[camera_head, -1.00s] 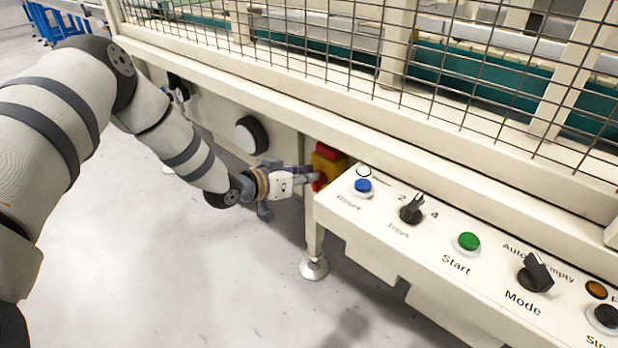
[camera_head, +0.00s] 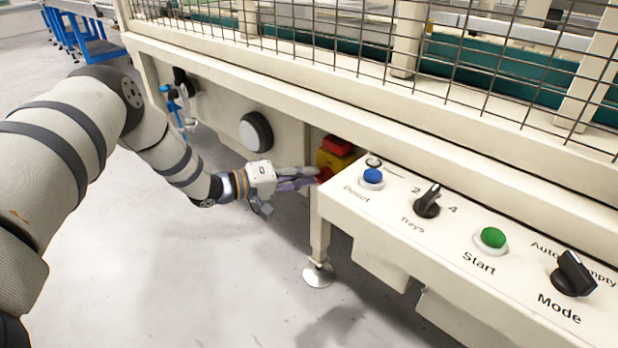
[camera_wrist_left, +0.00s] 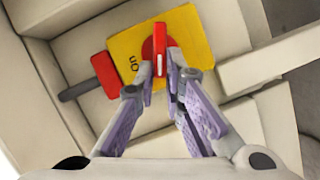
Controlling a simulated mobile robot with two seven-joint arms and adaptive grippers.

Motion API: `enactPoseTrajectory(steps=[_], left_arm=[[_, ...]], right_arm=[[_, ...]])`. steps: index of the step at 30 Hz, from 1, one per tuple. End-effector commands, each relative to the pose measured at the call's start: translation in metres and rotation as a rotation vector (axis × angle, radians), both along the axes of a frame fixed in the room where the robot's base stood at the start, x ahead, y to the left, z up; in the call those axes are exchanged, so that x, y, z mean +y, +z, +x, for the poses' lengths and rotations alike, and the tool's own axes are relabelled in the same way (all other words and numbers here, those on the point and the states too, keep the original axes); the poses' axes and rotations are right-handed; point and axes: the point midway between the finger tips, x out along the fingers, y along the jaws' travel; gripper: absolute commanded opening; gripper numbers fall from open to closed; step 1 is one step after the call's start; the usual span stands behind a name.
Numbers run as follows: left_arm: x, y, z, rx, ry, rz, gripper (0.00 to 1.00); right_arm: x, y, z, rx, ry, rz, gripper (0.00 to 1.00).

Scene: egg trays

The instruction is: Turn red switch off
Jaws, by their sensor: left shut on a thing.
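The red switch (camera_wrist_left: 160,52) is a round red knob with a raised handle on a yellow plate (camera_wrist_left: 190,28), in the left wrist view. The word "On" is printed on the plate beside it. My left gripper (camera_wrist_left: 161,76) has its fingertips on both sides of the handle, shut on it. In the head view the gripper (camera_head: 314,179) reaches the yellow box (camera_head: 328,160) under the machine's frame, and its fingers hide part of the red switch (camera_head: 324,174). My right gripper is in neither view.
A red block (camera_wrist_left: 107,75) sits beside the yellow plate. A control panel (camera_head: 390,215) with a blue button (camera_head: 373,175), a black knob (camera_head: 427,204) and a green button (camera_head: 493,237) juts out right of the gripper. The floor below is open.

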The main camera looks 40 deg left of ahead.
Motion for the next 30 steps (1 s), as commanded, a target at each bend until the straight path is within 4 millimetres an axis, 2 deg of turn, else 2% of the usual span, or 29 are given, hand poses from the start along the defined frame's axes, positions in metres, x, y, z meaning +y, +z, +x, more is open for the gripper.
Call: enactPoseTrajectory(steps=[1, 15, 30], left_arm=[[0.001, -0.006, 0.000, 0.008, 0.001, -0.037, 0.00], [0.002, -0.011, 0.000, 0.029, 0.002, -0.334, 0.00], [0.002, -0.011, 0.000, 0.034, 0.003, -0.408, 0.00]], right_arm=[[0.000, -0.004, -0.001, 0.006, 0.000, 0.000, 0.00], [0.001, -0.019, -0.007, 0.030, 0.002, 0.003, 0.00], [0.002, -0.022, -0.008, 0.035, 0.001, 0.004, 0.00]])
